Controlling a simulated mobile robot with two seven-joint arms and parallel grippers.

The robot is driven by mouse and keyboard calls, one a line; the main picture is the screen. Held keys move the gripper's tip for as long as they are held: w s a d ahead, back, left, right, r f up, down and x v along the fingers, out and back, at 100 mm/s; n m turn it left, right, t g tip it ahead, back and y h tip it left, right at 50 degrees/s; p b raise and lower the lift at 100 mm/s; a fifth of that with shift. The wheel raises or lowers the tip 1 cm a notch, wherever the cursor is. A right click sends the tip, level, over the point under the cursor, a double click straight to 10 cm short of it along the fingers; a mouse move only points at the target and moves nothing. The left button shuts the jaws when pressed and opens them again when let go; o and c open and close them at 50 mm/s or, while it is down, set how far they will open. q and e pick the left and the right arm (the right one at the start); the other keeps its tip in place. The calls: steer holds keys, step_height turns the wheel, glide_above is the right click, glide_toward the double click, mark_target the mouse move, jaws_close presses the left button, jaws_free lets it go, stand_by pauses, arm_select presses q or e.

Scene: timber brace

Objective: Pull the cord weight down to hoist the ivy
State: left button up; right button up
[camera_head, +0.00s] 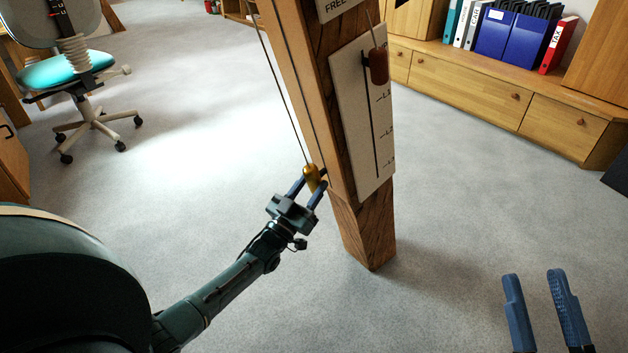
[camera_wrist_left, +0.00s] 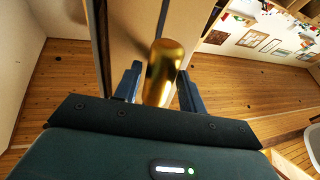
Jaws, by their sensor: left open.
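The brass cord weight (camera_head: 311,177) hangs on a thin cord (camera_head: 283,85) beside the left face of the timber post (camera_head: 370,235). My left gripper (camera_head: 316,183) is open at the weight, with its fingers on either side of it. In the left wrist view the gold weight (camera_wrist_left: 163,72) stands between the two blue fingers (camera_wrist_left: 158,85); I cannot tell whether either finger touches it. My right gripper (camera_head: 543,295) is open and empty at the lower right, well away from the post. I cannot make out any ivy.
A pale scale board (camera_head: 358,130) with a slot and a reddish-brown knob (camera_head: 378,66) is on the post. A wooden cabinet (camera_head: 465,85) with binders stands at the back right. A turquoise chair (camera_head: 75,70) stands at the left. The grey floor around the post is clear.

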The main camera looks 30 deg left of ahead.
arm_select(q)
steer(key=p+v, duration=0.1)
steer(key=v, duration=0.3)
steer(key=p, duration=0.1)
glide_toward(310, 187)
steer(key=shift+v, duration=0.8)
arm_select(e)
steer(key=shift+s+a+f+m+g+h, duration=0.1)
steer(key=shift+s+f+m+g+h, duration=0.15)
steer(key=shift+f, duration=0.25)
steer(key=shift+s+d+f+m+g+h, duration=0.1)
steer(key=shift+f+m+g+h, duration=0.25)
steer(key=shift+f, duration=0.15)
steer(key=shift+s+a+f+m+g+h, duration=0.1)
steer(key=shift+s+f+m+g+h, duration=0.15)
steer(key=shift+f, duration=0.25)
arm_select(q)
steer(key=shift+d, duration=0.1)
